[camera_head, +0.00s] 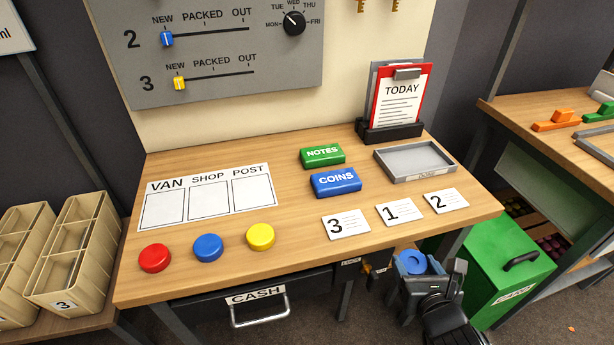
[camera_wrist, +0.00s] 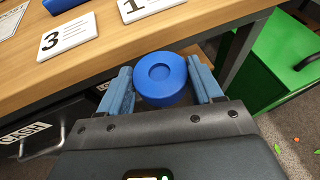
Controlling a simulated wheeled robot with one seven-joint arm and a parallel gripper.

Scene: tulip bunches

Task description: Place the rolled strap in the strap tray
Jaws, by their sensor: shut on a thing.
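The rolled strap looks like a round blue roll (camera_wrist: 161,78) with a dished middle in the wrist view. It also shows in the head view (camera_head: 412,261). My gripper (camera_head: 417,272) is shut on it, one blue-grey finger on each side. It holds the roll in front of the table's front right edge, off the tabletop. No tray carries a strap label that I can read. A shallow grey tray (camera_head: 380,155) stands empty on the right part of the table; its small front label is too blurred to read.
Number cards (camera_head: 398,212) lie along the table's front right edge. Blue COINS (camera_head: 336,182) and green NOTES (camera_head: 322,156) blocks sit left of the grey tray, a red clipboard (camera_head: 403,97) behind it. A green bin (camera_head: 508,270) stands right of my gripper. Another table (camera_head: 520,105) is at right.

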